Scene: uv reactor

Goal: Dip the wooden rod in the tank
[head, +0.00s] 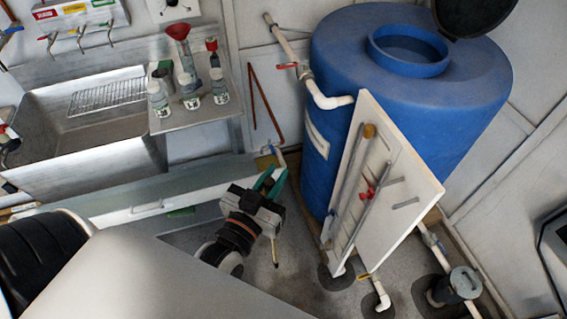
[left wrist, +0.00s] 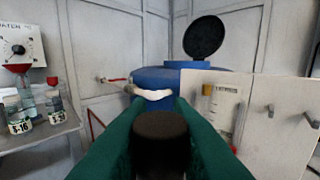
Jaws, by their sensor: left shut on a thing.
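The blue tank (head: 345,55) stands at the right back, with a round raised opening (head: 408,50) on top. Its black lid (head: 470,12) is swung up. My left gripper (head: 270,182) has teal fingers and is in front of and left of the tank, clear of it. In the left wrist view, the fingers are shut on a dark, round-ended piece (left wrist: 160,125), which looks like the top of the rod. In the head view, a thin rod end (head: 274,250) shows below the gripper; most of its length is hidden. My right gripper is not in view.
A white panel (head: 405,205) with a gauge tube and red valve stands before the tank. A white pipe with red valve (head: 287,67) leaves the tank's left. A shelf (head: 205,112) with bottles and a steel sink (head: 45,135) are at left.

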